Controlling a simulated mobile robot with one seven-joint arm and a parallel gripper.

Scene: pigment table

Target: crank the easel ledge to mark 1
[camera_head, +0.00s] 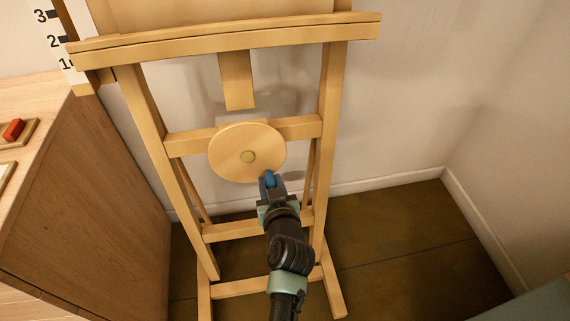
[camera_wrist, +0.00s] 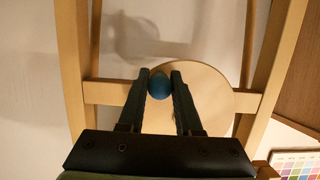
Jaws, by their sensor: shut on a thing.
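The wooden easel (camera_head: 149,120) stands against the wall. Its ledge (camera_head: 230,38) runs across the top of the head view, its left end beside the white scale strip (camera_head: 50,25) at about the height of marks 1 and 2; the exact reading is hard to tell from this angle. The round crank disc (camera_head: 232,150) sits on the easel's middle crossbar, and its pale face also shows in the wrist view (camera_wrist: 215,90). My gripper (camera_head: 269,181) is shut on the blue crank knob (camera_wrist: 159,86) at the disc's lower right, with one finger on each side.
A wooden cabinet (camera_head: 110,185) stands close at the left, with a red block (camera_head: 13,130) in a tray on top. A colour chart (camera_wrist: 297,163) shows at the wrist view's lower right. The floor (camera_head: 410,240) right of the easel is clear.

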